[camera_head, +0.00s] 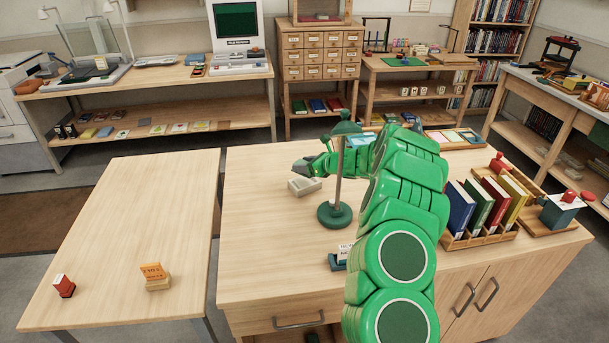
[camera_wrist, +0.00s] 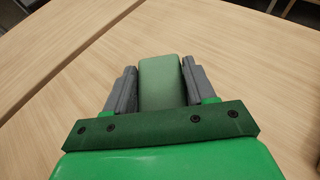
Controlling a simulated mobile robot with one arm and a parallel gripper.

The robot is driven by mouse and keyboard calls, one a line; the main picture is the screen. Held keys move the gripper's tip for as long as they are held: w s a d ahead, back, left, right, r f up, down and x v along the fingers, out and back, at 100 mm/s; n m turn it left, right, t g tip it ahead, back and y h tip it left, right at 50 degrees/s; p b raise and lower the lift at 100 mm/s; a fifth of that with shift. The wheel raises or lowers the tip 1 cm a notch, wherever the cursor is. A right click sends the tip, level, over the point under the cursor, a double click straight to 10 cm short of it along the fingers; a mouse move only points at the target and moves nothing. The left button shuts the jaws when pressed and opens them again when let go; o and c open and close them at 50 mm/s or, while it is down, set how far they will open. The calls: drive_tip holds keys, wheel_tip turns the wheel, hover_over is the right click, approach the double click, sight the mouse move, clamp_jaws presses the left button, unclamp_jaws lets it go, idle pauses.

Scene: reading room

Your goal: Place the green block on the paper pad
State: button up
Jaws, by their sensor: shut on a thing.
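My gripper (camera_wrist: 159,80) is shut on a green block (camera_wrist: 162,82), with a grey finger on each side of it in the wrist view. Bare wooden tabletop shows beyond the block. In the head view my gripper (camera_head: 304,167) is over the near table, left of the lamp stem; I cannot make out the block there. A small pale, flat, pad-like thing (camera_head: 303,187) lies on the table just in front of and below my gripper. It looks like the paper pad, but its details are too small to be sure.
A green desk lamp (camera_head: 334,214) stands close beside my arm. A small card holder (camera_head: 340,259) lies nearer. A rack of books (camera_head: 487,207) and a teal box (camera_head: 561,210) are at the right. A gap separates the left table (camera_head: 130,220).

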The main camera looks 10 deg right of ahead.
drive_tip(key=shift+f, duration=2.05)
drive_tip(key=o, duration=1.2)
drive_tip(key=shift+s+d+r, duration=0.25)
drive_tip(key=shift+d, duration=0.1)
drive_tip(key=v, duration=1.1)
drive_tip(key=shift+s+f, duration=0.1)
drive_tip(key=shift+f, duration=0.05)
